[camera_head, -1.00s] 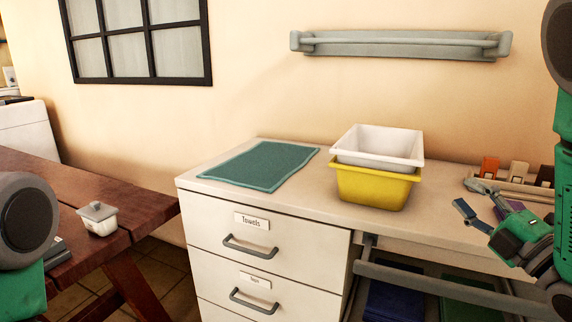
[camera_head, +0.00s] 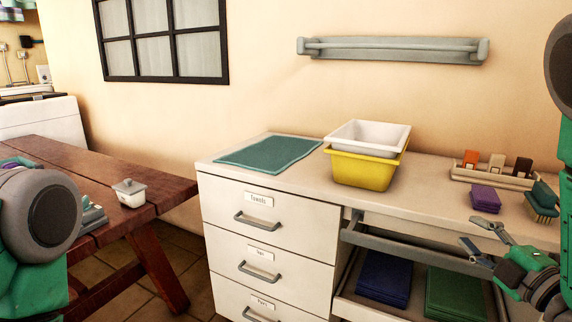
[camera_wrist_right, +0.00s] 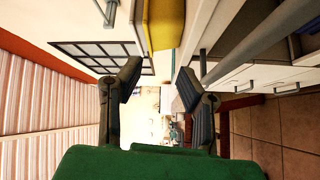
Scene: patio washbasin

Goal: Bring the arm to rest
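My right gripper (camera_head: 482,243) is in front of the counter's right part in the head view, below the countertop level in the picture. Its fingers are spread with nothing between them. The right wrist view also shows the two dark fingers of this gripper (camera_wrist_right: 158,92) apart and empty, with the room turned on its side beyond.
The counter (camera_head: 310,180) holds a teal towel (camera_head: 268,154), a white basin (camera_head: 368,137) nested in a yellow basin (camera_head: 362,170), purple cloths (camera_head: 485,199) and a brush (camera_head: 543,200). Folded blue (camera_head: 385,278) and green towels (camera_head: 456,294) lie below. A wooden table (camera_head: 105,190) stands left.

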